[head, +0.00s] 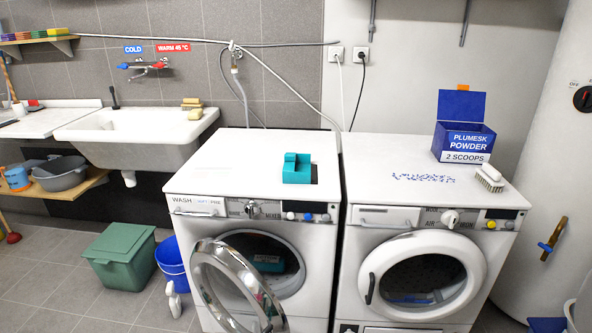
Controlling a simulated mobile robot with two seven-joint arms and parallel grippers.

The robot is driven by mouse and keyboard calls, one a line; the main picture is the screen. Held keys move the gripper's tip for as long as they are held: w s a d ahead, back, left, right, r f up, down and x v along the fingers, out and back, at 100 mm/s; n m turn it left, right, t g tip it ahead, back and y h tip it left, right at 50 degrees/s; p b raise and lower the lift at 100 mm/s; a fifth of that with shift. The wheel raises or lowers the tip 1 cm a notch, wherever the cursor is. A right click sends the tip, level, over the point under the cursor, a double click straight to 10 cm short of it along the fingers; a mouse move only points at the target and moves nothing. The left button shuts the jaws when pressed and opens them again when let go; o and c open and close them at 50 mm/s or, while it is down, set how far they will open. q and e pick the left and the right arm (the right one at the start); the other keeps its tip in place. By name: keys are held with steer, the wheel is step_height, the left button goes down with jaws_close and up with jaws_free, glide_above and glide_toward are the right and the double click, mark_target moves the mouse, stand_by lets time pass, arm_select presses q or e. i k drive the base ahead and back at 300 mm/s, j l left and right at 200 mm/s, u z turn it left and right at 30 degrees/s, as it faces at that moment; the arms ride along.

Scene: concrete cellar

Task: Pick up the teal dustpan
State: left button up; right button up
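A teal object (297,170), which I take for the dustpan, rests on the white top of the left washing machine (235,160), near its right front edge. It has a flat front part and a raised block at the back. Another teal item (267,263) shows dimly inside the drum of the same machine; I cannot tell its shape. Neither of my grippers is in view.
The left machine's round door (222,285) hangs open in front. A powder box (463,138) and a brush (489,178) stand on the right machine beside scattered blue specks. A green bin (122,256) and blue bucket (170,262) stand on the floor.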

mark_target(298, 168)
steer(key=i+l+u, duration=0.1)
steer(key=u, duration=1.1)
steer(key=i+l+u, duration=0.1)
steer(key=l+u, duration=0.6)
steer(key=u, duration=0.15)
steer(key=l+u, duration=0.35)
steer(key=l, duration=0.55)
